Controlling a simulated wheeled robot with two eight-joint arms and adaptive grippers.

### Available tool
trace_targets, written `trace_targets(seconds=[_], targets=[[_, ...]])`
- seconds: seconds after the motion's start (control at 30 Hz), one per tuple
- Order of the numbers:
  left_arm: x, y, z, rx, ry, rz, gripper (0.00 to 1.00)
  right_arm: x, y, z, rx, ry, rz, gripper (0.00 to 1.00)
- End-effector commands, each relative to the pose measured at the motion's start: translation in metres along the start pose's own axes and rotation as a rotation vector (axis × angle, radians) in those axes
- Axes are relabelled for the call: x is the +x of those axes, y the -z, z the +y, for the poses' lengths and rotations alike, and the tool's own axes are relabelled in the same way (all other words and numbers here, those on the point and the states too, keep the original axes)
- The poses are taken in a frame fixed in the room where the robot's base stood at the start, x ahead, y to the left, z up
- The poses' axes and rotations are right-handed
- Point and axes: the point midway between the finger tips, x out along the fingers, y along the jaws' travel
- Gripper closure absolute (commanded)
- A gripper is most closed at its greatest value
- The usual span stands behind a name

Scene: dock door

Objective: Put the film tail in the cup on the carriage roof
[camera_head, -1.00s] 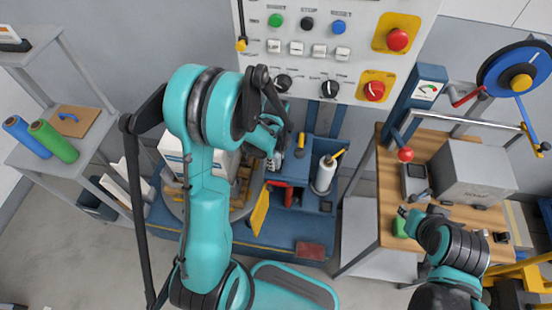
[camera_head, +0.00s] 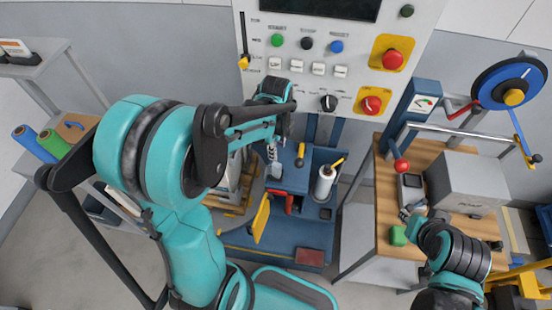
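My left gripper (camera_head: 274,160) points down over the left side of the blue carriage's roof (camera_head: 291,180). Its fingertips are small and partly hidden, so I cannot tell whether they are open or hold the film tail. A small dark upright piece with a yellow top (camera_head: 300,152) stands on the roof, just right of the gripper. I cannot make out the cup or the film tail clearly.
A control panel (camera_head: 310,75) with buttons and knobs hangs behind the carriage. A yellow flap (camera_head: 261,219) sticks out at the carriage's front. The bench (camera_head: 386,206) at right carries a grey box (camera_head: 467,180). My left arm hides much of the wrapped load at left.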

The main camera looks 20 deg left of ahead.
Motion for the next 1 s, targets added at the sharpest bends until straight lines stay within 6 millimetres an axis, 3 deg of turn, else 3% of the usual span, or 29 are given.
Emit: trace_targets(seconds=[0.2,0.5,0.8,1.0], targets=[[-0.046,0.015,0.026,-0.376,0.139,0.014,0.61,0.000,0.000,0.000,0.000,0.000,0.000,0.72],[-0.088,0.033,0.069,-0.938,0.327,0.149,0.61,0.000,0.000,0.000,0.000,0.000,0.000,0.72],[-0.103,0.046,0.104,-1.404,0.434,0.369,0.61,0.000,0.000,0.000,0.000,0.000,0.000,0.72],[-0.104,0.049,0.112,-1.528,0.448,0.444,0.61,0.000,0.000,0.000,0.000,0.000,0.000,0.72]])
